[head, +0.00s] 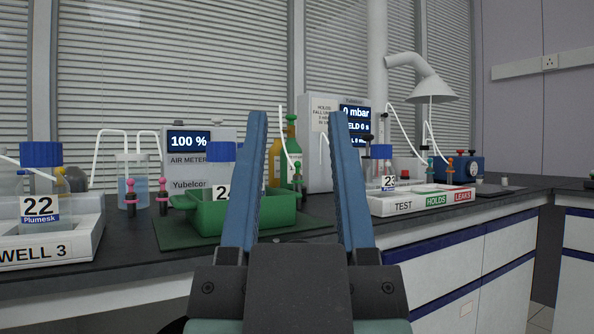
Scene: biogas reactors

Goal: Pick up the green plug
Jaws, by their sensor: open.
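My gripper (298,118) is open and empty, with two long blue fingers pointing forward and up over the counter. A small green plug (298,180) with a round top shows between the fingers, upright, beyond them and beside the right end of the green tray (215,217). Another green plug-like piece (431,168) stands farther right behind the white test tray (415,202). I cannot tell which one the task means. The left finger hides part of the green tray and its bottle.
Pink plugs (131,194) stand left of the green tray. Bottle 22 (40,190) sits in the Well 3 tray (60,245) at left. An amber bottle (274,162) and the air meter (188,160) stand behind. The dark counter (130,262) has bare room in front.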

